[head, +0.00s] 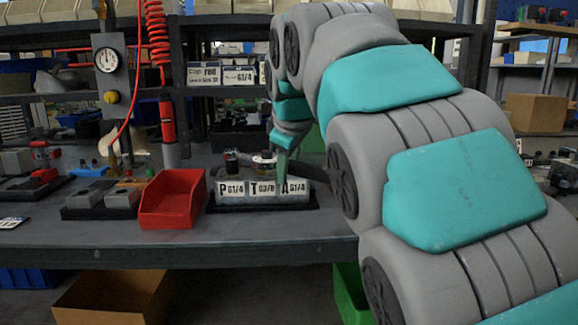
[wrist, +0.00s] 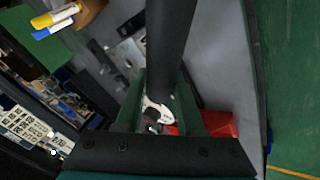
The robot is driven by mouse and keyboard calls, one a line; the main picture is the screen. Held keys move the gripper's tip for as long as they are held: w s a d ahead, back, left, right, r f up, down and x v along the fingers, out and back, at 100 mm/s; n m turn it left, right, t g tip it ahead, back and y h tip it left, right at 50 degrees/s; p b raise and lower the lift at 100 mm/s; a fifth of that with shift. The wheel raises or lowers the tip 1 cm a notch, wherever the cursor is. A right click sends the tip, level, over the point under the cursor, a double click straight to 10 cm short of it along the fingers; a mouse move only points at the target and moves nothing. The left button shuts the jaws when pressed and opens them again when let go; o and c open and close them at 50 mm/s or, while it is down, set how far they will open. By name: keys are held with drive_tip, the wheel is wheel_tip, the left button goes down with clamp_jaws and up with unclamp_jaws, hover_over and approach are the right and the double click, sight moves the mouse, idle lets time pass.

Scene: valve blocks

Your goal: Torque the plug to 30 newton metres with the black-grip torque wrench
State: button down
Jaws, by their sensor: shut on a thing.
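The valve block (head: 262,190) stands on a dark base on the bench, with ports labelled P, T and A on its front. My gripper (head: 283,168) points down at the block's right part. It is shut on the black-grip torque wrench, whose dark grip (head: 312,173) extends to the right, partly behind my arm. In the wrist view the black grip (wrist: 170,45) runs between my green fingers (wrist: 160,105). A pale metal piece, seemingly the wrench head (wrist: 158,112), shows beyond it. It appears over the block's top near T. The plug is hidden, and I cannot tell whether the wrench is seated.
A red bin (head: 172,200) stands left of the block. Further left are grey blocks on a dark tray (head: 100,203). A red tool (head: 167,125) hangs from a coiled hose beside a gauge post (head: 110,80). A cardboard box (head: 112,298) is below the bench.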

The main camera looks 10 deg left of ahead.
drive_tip(key=shift+s+a+r+m+h+p, duration=0.1)
drive_tip(key=shift+s+a+m+h+p, duration=0.35)
drive_tip(key=shift+s+m, duration=0.4)
drive_tip(key=shift+s+a, duration=0.15)
drive_tip(key=shift+s+a+m+h+p, duration=0.55)
drive_tip(key=shift+s+a+m+h, duration=0.15)
drive_tip(key=shift+s+m, duration=0.2)
drive_tip(key=shift+s+a+m+h+p, duration=0.45)
drive_tip(key=shift+s+a+m+p, duration=0.35)
drive_tip(key=shift+a+m, duration=0.1)
